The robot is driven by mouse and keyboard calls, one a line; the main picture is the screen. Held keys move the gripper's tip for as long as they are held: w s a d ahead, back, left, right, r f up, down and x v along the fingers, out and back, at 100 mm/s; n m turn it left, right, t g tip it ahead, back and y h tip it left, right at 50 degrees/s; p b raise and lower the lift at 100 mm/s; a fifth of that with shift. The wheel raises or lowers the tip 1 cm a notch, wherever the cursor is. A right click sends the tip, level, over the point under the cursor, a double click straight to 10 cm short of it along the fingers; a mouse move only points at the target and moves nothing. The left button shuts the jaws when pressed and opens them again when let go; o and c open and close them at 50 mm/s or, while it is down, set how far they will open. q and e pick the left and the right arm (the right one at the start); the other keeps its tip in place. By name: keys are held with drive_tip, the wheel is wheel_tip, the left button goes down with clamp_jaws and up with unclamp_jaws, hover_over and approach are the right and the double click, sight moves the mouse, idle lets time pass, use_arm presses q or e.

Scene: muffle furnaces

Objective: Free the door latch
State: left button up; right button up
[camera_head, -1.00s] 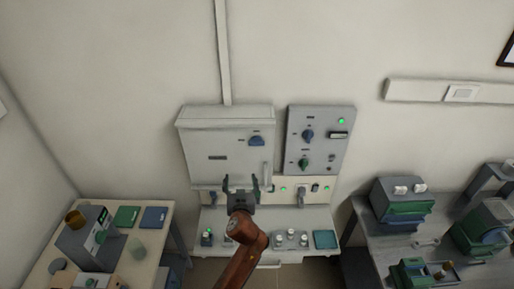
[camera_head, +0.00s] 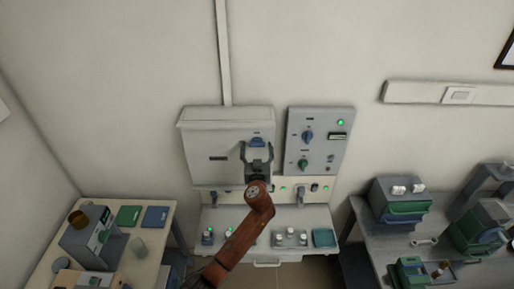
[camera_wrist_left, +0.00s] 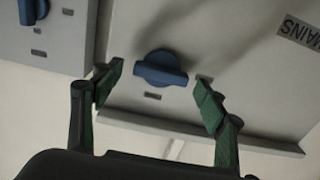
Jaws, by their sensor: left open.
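A blue rotary knob (camera_head: 257,142) is on the front of a grey wall cabinet (camera_head: 205,140), near its upper right. I cannot tell whether this knob is the door latch. In the left wrist view the knob (camera_wrist_left: 160,68) shows large, its bar roughly level, on a grey face with a MAINS plate (camera_wrist_left: 299,31). My left gripper (camera_head: 257,151) is open in front of the cabinet. In the wrist view its green-padded fingertips (camera_wrist_left: 158,82) are on either side of the knob, apart from it, with nothing held. The gripper hides part of the cabinet's lower right. My right gripper is not in view.
A grey panel (camera_head: 318,120) with knobs and a green lamp is right of the cabinet. A shelf (camera_head: 265,252) with small controls is below. Side tables (camera_head: 160,248) and (camera_head: 360,235) hold equipment.

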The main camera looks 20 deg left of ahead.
use_arm(q)
drive_tip(key=shift+c, duration=0.5)
drive_tip(key=c, duration=1.1)
